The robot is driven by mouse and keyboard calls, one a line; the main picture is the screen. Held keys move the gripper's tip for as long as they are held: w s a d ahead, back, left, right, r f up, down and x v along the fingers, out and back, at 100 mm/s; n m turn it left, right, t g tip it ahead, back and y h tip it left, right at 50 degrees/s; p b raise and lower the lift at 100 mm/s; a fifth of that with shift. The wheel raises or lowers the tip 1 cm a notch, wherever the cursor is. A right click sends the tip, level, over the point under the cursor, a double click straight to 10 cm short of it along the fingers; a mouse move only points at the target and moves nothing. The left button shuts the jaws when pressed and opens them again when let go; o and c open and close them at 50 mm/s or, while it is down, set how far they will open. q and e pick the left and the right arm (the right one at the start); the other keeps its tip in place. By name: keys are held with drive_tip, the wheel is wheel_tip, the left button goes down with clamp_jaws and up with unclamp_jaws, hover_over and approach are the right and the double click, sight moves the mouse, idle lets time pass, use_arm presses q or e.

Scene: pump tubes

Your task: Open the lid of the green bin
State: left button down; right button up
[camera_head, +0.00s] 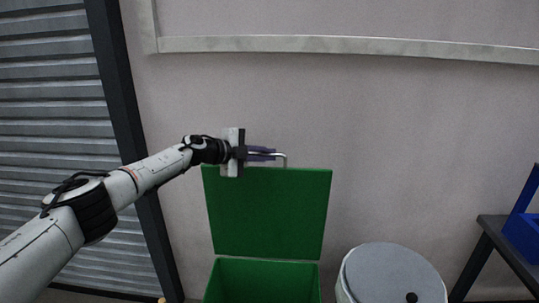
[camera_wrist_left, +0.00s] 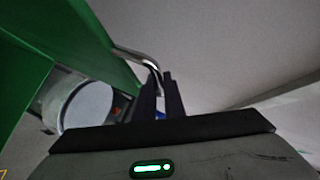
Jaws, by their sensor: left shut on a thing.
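The green bin (camera_head: 262,284) stands against the wall at the bottom middle of the head view. Its green lid (camera_head: 268,212) stands raised, close to upright, behind the bin's opening, and the inside of the bin shows in part. A metal handle (camera_head: 284,157) sticks up at the lid's top edge and also shows as a curved bar in the left wrist view (camera_wrist_left: 138,56). My left gripper (camera_head: 264,154) is at the lid's top edge, with its dark fingers (camera_wrist_left: 160,88) shut on the handle. My right gripper is not in view.
A round container with a grey lid (camera_head: 390,277) stands to the right of the bin. A dark table (camera_head: 497,240) with a blue crate (camera_head: 524,235) is at the far right. A pale wall is close behind the lid, and a grey shutter (camera_head: 55,100) is on the left.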

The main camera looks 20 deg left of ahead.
use_arm(q)
drive_tip(key=shift+s+d+f, duration=0.1)
drive_tip(key=c, duration=1.8)
unclamp_jaws()
drive_tip(key=shift+c, duration=0.2)
